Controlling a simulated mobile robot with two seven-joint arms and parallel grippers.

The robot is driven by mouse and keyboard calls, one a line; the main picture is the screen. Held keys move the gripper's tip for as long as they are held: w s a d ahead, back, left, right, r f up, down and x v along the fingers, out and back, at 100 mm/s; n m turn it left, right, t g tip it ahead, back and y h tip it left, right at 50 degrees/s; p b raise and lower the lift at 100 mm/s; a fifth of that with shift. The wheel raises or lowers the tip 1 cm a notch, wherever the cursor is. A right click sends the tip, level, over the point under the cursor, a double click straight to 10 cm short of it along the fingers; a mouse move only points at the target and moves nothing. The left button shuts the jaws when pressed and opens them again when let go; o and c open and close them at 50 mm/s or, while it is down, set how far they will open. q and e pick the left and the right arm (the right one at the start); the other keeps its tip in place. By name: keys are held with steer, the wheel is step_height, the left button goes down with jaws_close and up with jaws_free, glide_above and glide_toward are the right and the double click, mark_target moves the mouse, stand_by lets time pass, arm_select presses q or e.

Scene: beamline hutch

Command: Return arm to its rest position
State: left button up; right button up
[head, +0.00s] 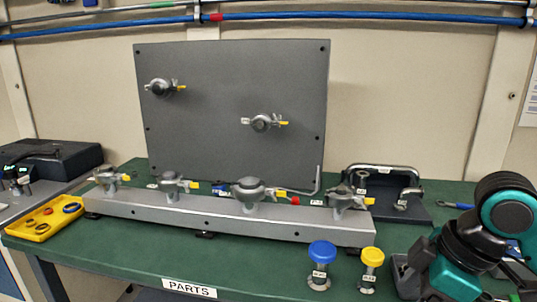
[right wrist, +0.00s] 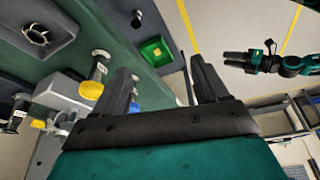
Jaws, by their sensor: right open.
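Another teal and black arm shows at the upper right of that view, over the floor. Its end, my left gripper (right wrist: 238,61), is too small to tell open from shut. My left arm is not in the head view.
A blue-capped part (head: 321,265) and a yellow-capped part (head: 371,268) stand at the bench front. Behind them lies a grey rail (head: 230,222) with several valves. A dark panel (head: 215,130) stands behind. A yellow tray (head: 43,231) sits left; a handled dark plate (head: 420,212) lies right.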

steer(key=s+a+f+m, duration=0.2)
steer(key=a+f, duration=0.3)
steer(key=f, duration=0.4)
steer(key=s+d+f+m+t+h, duration=0.1)
steer(key=s+d+f+m+h, duration=0.2)
steer(key=s+f+m, duration=0.7)
steer(key=w+a+f+n+t+y, duration=0.1)
steer(key=w+a+f+n+t, duration=0.1)
steer(key=w+f+t, duration=0.3)
steer(key=shift+w+a+f+n+t+y, duration=0.15)
steer(key=shift+a+f+n+t+y, duration=0.2)
steer(key=shift+f+t, duration=1.4)
steer(key=shift+f+g, duration=0.45)
steer(key=shift+c, duration=0.3)
